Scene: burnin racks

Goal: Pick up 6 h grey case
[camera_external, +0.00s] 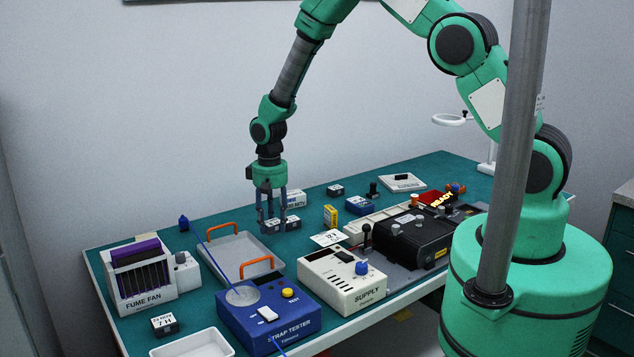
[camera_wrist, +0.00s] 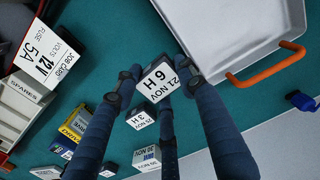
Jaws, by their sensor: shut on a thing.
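The 6 h grey case (camera_wrist: 159,84) shows in the wrist view with its white label up, reading 21 NOV and 6 H. My gripper (camera_wrist: 153,88) has its dark blue fingers closed around it. In the external view my gripper (camera_external: 271,219) points down at the table behind the tray, with the case (camera_external: 270,227) between its fingertips. I cannot tell whether the case still touches the table. A similar case marked 3 H (camera_wrist: 140,119) stands close beside it, and another dated 30 NOV (camera_wrist: 147,158) lies farther off.
A metal tray (camera_wrist: 215,62) with orange handles lies close by. The strap tester (camera_external: 268,315), supply box (camera_external: 342,279) and fume fan rack (camera_external: 140,278) stand nearer the front. A 7 H case (camera_external: 165,324) sits by the fan. A job card (camera_wrist: 47,55) and yellow box (camera_external: 330,215) are to the right.

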